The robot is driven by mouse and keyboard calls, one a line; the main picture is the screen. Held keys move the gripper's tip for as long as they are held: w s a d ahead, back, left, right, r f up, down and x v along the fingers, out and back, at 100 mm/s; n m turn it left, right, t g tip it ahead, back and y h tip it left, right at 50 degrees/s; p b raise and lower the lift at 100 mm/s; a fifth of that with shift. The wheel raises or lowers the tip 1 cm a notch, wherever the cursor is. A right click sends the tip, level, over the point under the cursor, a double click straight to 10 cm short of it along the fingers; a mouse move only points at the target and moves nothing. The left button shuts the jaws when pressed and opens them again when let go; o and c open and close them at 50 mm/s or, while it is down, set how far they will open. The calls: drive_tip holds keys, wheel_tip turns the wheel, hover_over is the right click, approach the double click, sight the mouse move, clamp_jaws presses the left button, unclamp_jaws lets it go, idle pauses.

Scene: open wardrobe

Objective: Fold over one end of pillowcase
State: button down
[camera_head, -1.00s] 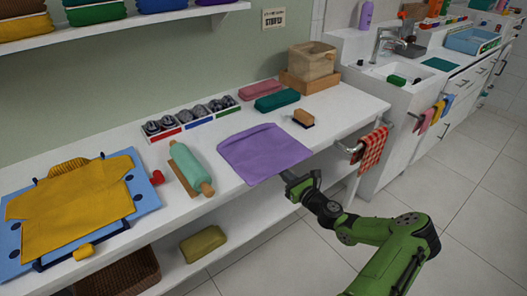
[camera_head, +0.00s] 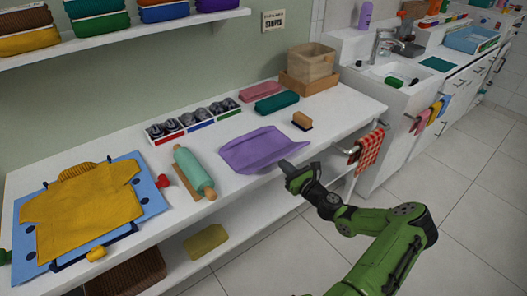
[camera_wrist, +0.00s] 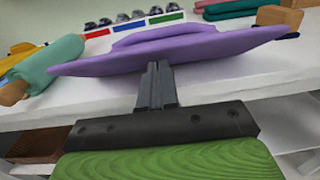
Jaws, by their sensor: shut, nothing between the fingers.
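The purple pillowcase (camera_head: 258,150) lies on the white table near its front edge. Its near edge is raised and bent upward, and it also shows in the wrist view (camera_wrist: 200,48). My gripper (camera_head: 286,168) is at the pillowcase's near edge, at the table's front. In the wrist view my gripper (camera_wrist: 156,68) has its fingers together, with the tips against or just under the lifted near edge; I cannot tell which. Nothing shows between the fingers.
A teal rolling pin (camera_head: 194,170) lies left of the pillowcase, and a wooden brush (camera_head: 302,121) lies to its right. A yellow shirt on a blue folding board (camera_head: 150,195) fills the table's left. Teal (camera_head: 276,101) and pink (camera_head: 260,90) folded cloths lie behind.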

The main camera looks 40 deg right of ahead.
sight(280, 155)
drive_tip(key=shift+w+r+p, duration=0.75)
drive_tip(key=shift+r+p, duration=0.25)
drive_tip(key=shift+r, duration=0.1)
drive_tip(key=shift+w+r+p, duration=0.7)
drive_tip(key=shift+r+p, duration=0.25)
drive_tip(key=shift+r, duration=0.1)
drive_tip(key=shift+w+r+p, duration=0.3)
drive_tip(key=shift+w+r, duration=0.1)
drive_tip(key=shift+w, duration=0.2)
drive_tip(key=shift+w+a+r, duration=0.1)
drive_tip(key=shift+w+r, duration=0.15)
drive_tip(key=shift+w, duration=0.4)
drive_tip(key=shift+w+r, duration=0.2)
drive_tip(key=shift+w, duration=0.45)
drive_tip(key=shift+w+f+b, duration=0.2)
drive_tip(key=shift+w+b, duration=0.1)
drive_tip(key=shift+w, duration=1.85)
drive_tip(key=s+r+p, duration=0.5)
drive_tip(key=p, duration=0.1)
drive_tip(key=shift+s, duration=0.1)
